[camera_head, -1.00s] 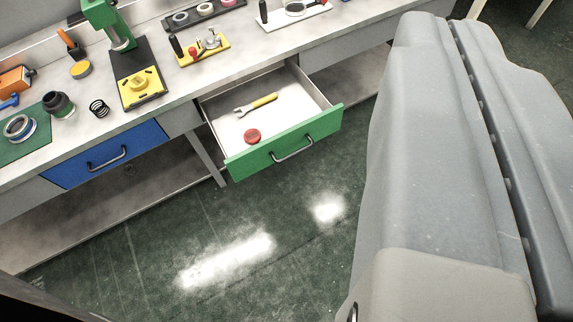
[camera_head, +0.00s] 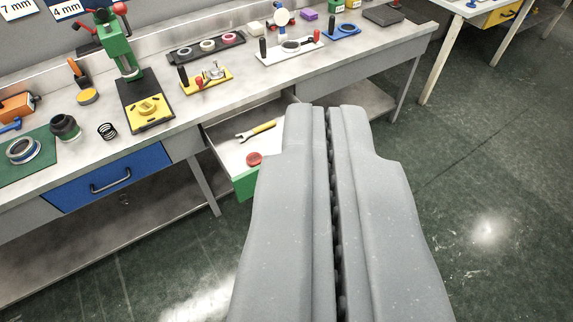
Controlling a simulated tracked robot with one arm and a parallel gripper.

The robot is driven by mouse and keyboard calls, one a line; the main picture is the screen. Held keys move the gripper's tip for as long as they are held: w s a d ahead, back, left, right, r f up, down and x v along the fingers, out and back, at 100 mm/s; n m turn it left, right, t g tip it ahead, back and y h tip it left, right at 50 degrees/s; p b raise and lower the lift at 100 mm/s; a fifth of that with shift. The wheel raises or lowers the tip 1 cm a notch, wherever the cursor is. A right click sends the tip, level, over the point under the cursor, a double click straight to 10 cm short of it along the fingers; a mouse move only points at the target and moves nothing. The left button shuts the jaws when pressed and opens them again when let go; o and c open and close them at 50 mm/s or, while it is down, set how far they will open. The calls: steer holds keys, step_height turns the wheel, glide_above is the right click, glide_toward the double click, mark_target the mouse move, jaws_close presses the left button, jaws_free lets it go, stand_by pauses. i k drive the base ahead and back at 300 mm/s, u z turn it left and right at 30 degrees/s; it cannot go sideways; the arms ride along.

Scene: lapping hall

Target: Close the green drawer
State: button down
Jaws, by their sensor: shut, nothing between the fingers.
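The green drawer (camera_head: 245,185) is pulled out from under the workbench, below the bench top and right of the blue drawer. Its white inside shows at the left, with a yellow-handled wrench (camera_head: 255,131) and a round red piece (camera_head: 254,159) in it. My gripper (camera_head: 325,110) is large and grey in the foreground, its two fingers shut together with nothing between them. It covers most of the drawer's green front, the handle and the right side. I cannot tell whether it touches the drawer.
The workbench (camera_head: 75,110) carries a green press (camera_head: 118,48), a yellow fixture (camera_head: 206,78) and several trays and tools. The blue drawer (camera_head: 108,178) is shut. A second table (camera_head: 467,9) stands at the back right. Dark green floor (camera_head: 480,180) is open at the right.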

mark_target(220, 131)
steer(key=i, duration=1)
